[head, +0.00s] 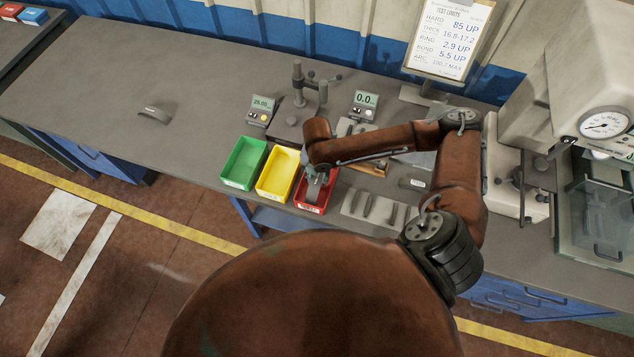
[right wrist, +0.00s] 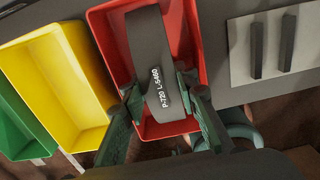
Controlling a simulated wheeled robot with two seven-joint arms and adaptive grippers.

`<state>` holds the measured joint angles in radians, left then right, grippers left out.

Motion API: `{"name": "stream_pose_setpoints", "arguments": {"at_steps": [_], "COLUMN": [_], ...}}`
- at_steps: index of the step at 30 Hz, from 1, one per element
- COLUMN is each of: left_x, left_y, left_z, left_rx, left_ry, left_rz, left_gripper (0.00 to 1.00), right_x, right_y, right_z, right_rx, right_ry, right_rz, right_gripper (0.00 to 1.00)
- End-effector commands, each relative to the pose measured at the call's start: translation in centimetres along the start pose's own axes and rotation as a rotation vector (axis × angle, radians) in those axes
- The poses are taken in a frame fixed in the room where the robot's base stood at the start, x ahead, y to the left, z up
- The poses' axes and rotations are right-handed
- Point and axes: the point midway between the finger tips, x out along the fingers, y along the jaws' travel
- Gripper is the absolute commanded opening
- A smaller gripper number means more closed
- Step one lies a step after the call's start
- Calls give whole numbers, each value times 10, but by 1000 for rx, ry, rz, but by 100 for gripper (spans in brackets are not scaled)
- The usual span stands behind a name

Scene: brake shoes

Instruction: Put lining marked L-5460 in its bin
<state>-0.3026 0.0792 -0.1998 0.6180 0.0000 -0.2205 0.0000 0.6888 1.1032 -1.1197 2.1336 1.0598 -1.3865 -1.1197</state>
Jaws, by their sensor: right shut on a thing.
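The lining marked L-5460 (right wrist: 150,55) is a dark curved strip with white print reading P-720 L-5460 in the right wrist view. My right gripper (right wrist: 160,98) is shut on it, one finger on each side. The lining is over the red bin (right wrist: 193,45); I cannot tell whether it touches the bin's floor. In the head view my right gripper (head: 317,180) is at the red bin (head: 305,206), and the arm hides part of it. The yellow bin (head: 277,175) and the green bin (head: 244,164) stand to its left, and both look empty. My left gripper is not in view.
A pale plate with several dark linings (head: 355,204) lies right of the red bin. Another curved lining (head: 155,115) lies alone on the left of the bench. Gauges with displays (head: 261,108) and a clipboard sign (head: 449,38) stand behind. The left bench is mostly clear.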

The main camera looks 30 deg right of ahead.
Motion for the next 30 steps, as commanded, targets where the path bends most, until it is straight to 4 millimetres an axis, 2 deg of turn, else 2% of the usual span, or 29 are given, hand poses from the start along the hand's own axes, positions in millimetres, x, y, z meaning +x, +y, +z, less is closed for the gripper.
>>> {"name": "stream_pose_setpoints", "arguments": {"at_steps": [3,6,17,18,21,30], "left_x": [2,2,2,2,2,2], "left_y": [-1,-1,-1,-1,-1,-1], "left_z": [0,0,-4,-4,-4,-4], "left_rx": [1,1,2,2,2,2], "left_ry": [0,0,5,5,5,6], "left_rz": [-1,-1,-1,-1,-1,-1], "left_gripper": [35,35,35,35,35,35], "right_x": [19,29,32,32,32,29], "right_y": [0,0,0,0,0,0], "right_z": [-1,-1,0,0,0,0], "right_rx": [1,0,0,0,0,0], "right_ry": [3,2,1,1,1,1], "right_rz": [-2,-1,0,0,0,0], "right_gripper": [2,2,2,30,35,35]}}
